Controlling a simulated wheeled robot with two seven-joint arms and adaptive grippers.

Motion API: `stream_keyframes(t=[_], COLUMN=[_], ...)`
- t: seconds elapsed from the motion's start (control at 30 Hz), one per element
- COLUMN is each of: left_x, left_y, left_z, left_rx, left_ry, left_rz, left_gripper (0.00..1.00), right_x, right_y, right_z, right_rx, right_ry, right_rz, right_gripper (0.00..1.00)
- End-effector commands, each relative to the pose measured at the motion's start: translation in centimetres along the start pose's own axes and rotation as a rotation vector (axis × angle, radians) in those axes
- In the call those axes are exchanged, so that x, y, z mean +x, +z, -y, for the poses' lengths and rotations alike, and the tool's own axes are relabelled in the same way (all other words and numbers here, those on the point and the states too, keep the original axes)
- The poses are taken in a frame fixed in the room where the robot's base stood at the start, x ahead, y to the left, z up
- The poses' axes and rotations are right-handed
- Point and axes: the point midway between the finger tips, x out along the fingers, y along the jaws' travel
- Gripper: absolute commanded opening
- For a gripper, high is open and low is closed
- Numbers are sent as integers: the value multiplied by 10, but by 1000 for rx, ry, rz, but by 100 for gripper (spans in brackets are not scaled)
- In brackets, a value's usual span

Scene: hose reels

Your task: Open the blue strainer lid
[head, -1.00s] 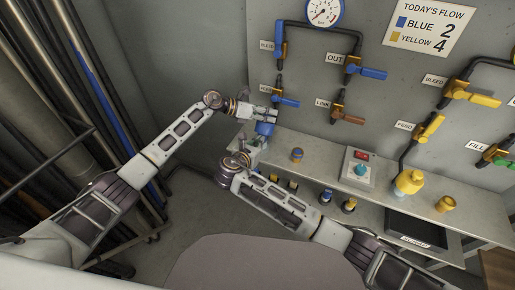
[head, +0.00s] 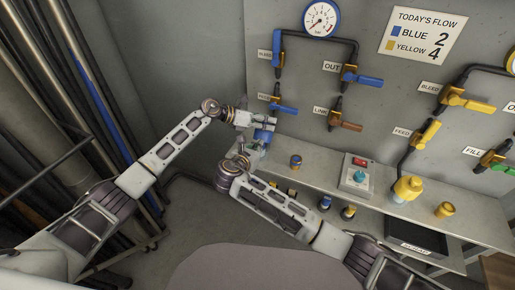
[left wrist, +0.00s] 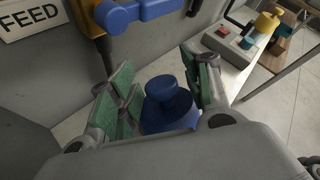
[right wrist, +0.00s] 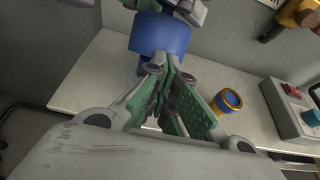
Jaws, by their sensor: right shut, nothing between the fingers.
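The blue strainer (head: 263,136) stands at the left end of the bench, below the blue feed valve. Its round blue lid with a raised knob (left wrist: 168,92) shows in the left wrist view. My left gripper (left wrist: 160,64) is open above it, with one green-padded finger on each side of the knob. I cannot tell whether the pads touch it. My right gripper (right wrist: 167,72) is shut and empty, just in front of the strainer's blue body (right wrist: 160,36) in the right wrist view. In the head view my right gripper (head: 243,160) partly hides the strainer's lower part.
A blue feed valve handle (left wrist: 140,12) is close above my left gripper. A loose blue and orange fitting (right wrist: 230,100) stands right of the strainer. A button box (head: 356,175) and a yellow strainer (head: 407,189) are farther right on the bench (head: 325,172).

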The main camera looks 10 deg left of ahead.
Motion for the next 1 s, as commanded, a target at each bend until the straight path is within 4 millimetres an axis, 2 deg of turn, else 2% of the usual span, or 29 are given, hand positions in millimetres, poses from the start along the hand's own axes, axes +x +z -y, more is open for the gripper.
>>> stream_keyframes(t=[0.47, 0.67, 1.0], left_x=[-8, -24, -61], left_y=[0, 0, -1], left_z=[0, 0, -1], left_rx=[1, 1, 0], left_ry=[-1, 0, 2], left_rz=[1, -1, 0], left_gripper=[49, 49, 49], right_x=[1, 1, 1], right_y=[-2, -2, -2], right_z=[1, 1, 2], right_rx=[-2, -2, -2], right_ry=[-3, -4, -4], right_rz=[-3, -3, -3], right_gripper=[0, 0, 0])
